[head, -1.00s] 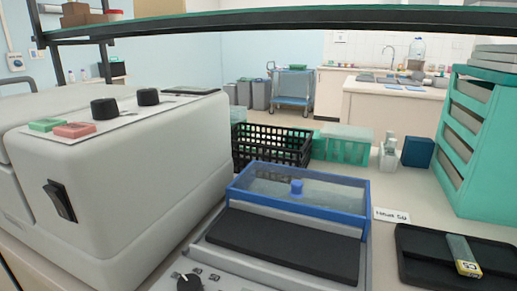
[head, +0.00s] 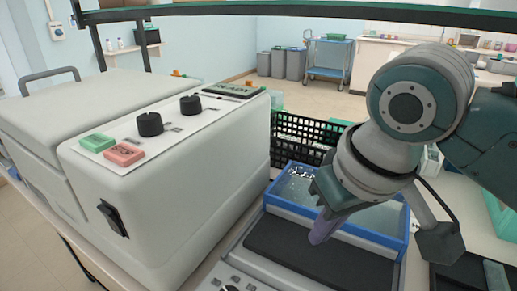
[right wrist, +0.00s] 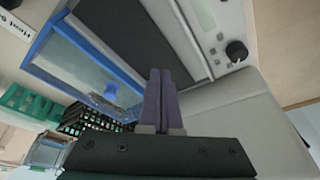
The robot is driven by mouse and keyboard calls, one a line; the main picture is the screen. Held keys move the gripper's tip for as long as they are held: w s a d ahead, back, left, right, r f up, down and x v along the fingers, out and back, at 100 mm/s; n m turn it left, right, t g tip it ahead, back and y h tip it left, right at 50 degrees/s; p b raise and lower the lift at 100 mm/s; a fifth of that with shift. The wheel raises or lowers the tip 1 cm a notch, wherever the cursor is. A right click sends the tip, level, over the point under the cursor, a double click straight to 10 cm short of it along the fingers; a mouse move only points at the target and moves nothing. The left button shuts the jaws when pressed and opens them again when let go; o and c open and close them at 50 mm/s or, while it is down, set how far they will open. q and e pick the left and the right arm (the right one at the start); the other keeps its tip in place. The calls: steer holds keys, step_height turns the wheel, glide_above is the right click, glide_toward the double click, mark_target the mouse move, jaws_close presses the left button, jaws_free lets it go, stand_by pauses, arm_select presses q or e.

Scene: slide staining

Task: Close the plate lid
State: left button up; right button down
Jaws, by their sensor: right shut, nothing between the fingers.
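The plate lid (head: 381,217) is a clear panel in a blue frame at the back of the hot plate. It also shows in the right wrist view (right wrist: 75,62), with a blue knob (right wrist: 110,92) on it. The black plate surface (head: 310,252) lies bare in front of the lid. In the head view my right arm hides the knob and part of the lid. My left gripper is not in view.
A large grey machine (head: 190,150) with knobs and buttons stands left of the plate. A black basket (head: 302,138) is behind the lid. A dark tray (head: 470,275) lies at the right, partly hidden by my arm.

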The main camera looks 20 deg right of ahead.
steer(key=w+d+r+m+h+b, duration=0.1)
steer(key=w+d+r+m+h, duration=0.1)
steer(key=w+d+r+m, duration=0.5)
steer(key=w+d+f+b, duration=0.1)
steer(key=w+f, duration=0.1)
steer(key=f, duration=0.1)
steer(key=w+d+f+n, duration=0.1)
steer(key=w+f, duration=0.1)
steer(key=f, duration=0.1)
steer(key=w+d+f+n+b, duration=0.1)
steer(key=w+f, duration=0.1)
steer(key=shift+f+b, duration=0.3)
steer(key=shift+f, duration=0.1)
steer(key=shift+s+a+r+p, duration=0.15)
steer(key=shift+s+p, duration=0.35)
steer(key=shift+p, duration=0.05)
steer(key=shift+s+a+r+p, duration=0.1)
steer(key=shift+s+a+p, duration=0.05)
steer(key=shift+s+p, duration=0.35)
steer(key=shift+s+a+f+p, duration=0.1)
steer(key=shift+s+a+p, duration=0.15)
steer(key=shift+s, duration=0.2)
steer(key=shift+s+a+p, duration=0.15)
steer(key=shift+s+p, duration=0.1)
steer(key=shift+s, duration=0.15)
